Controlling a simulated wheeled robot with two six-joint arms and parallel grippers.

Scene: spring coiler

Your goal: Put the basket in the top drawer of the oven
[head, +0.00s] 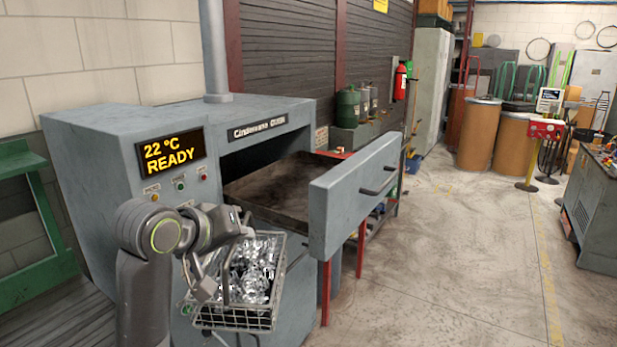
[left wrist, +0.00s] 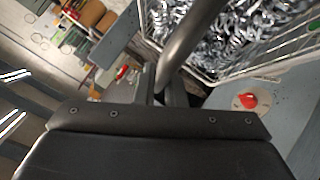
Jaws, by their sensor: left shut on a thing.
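The wire basket (head: 236,318), full of shiny metal springs or coils, hangs in front of the oven, below the drawer's level. My left gripper (head: 222,290) is shut on the basket's handle. In the left wrist view the dark handle bar runs up from between the fingers (left wrist: 172,92), with the basket (left wrist: 225,75) behind it. The oven (head: 95,150) is grey, with a display reading 22 °C READY. Its top drawer (head: 345,205) is pulled out, and the visible part of its inside looks empty. My right gripper is not in view.
The drawer's front panel with its handle (head: 378,184) sticks out to the right, on the far side of the basket. A green frame (head: 40,225) stands at the left. The floor (head: 450,270) to the right is clear, with a grey cabinet (head: 596,215) at the right edge.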

